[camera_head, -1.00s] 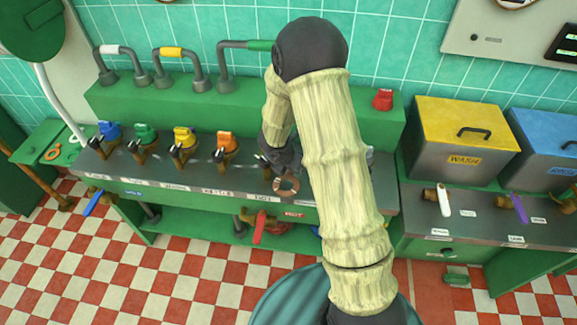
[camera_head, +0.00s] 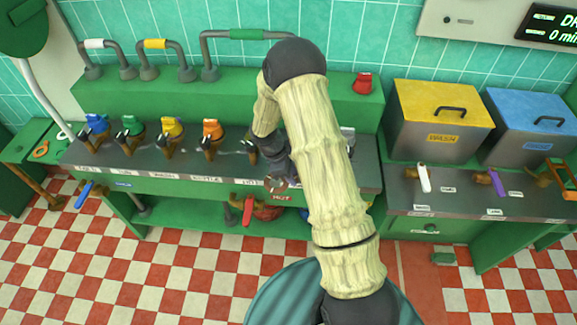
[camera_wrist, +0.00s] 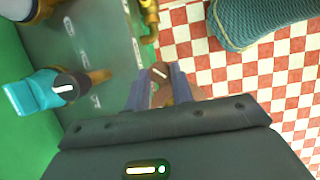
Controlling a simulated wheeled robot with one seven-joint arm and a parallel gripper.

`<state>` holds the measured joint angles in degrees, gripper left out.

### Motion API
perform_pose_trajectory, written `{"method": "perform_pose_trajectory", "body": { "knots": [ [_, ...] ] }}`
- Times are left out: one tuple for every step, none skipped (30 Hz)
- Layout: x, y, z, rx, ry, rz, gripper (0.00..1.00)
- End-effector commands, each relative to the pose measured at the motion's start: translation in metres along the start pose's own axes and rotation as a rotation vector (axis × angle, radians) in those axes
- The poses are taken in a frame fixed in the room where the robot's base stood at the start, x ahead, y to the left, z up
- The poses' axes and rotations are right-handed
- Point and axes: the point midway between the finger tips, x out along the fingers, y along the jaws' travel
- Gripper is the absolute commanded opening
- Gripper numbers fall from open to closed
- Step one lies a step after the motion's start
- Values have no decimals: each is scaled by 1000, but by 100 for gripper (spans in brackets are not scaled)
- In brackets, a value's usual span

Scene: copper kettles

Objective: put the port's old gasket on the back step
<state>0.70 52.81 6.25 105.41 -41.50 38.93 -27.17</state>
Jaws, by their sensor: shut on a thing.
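A brown ring-shaped gasket (camera_head: 277,184) is between the fingers of my gripper (camera_head: 274,177), over the front edge of the counter near the "HOT" label. In the wrist view my gripper (camera_wrist: 162,88) is shut on the gasket (camera_wrist: 160,96), which shows between the two blue-grey fingers. The back step (camera_head: 310,102) is the raised green ledge along the wall behind the counter. My arm hides part of its right half. Which fitting is the port I cannot tell.
Several coloured taps line the counter (camera_head: 100,158), including an orange one (camera_head: 211,130). Grey pipes (camera_head: 207,60) rise from the step, and a red object (camera_head: 363,84) stands at its right end. A yellow-lidded bin (camera_head: 440,115) is at the right. The step's front middle looks clear.

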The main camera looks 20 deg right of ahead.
Motion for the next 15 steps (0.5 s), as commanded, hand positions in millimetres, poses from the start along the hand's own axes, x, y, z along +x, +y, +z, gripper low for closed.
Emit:
{"method": "perform_pose_trajectory", "body": {
  "knots": [
    [7,-4,-2,115,0,-50,4],
    [11,-7,-4,191,0,-83,4],
    [15,-11,-7,293,0,-125,4],
    [19,-14,-9,369,-1,-158,4],
    [21,-17,-12,448,-1,-190,4],
    [25,-21,-16,550,-2,-232,4],
    [28,-24,-19,625,-4,-263,4],
    [29,-26,-22,698,-6,-293,4],
    [32,-30,-26,786,-9,-330,4],
    [34,-32,-30,847,-12,-355,4],
    [35,-33,-33,901,-14,-377,4],
    [36,-34,-36,963,-16,-403,4],
    [37,-36,-38,1001,-19,-419,4],
    [37,-36,-40,1031,-21,-431,4],
    [38,-37,-42,1060,-23,-444,4]
  ]
}}
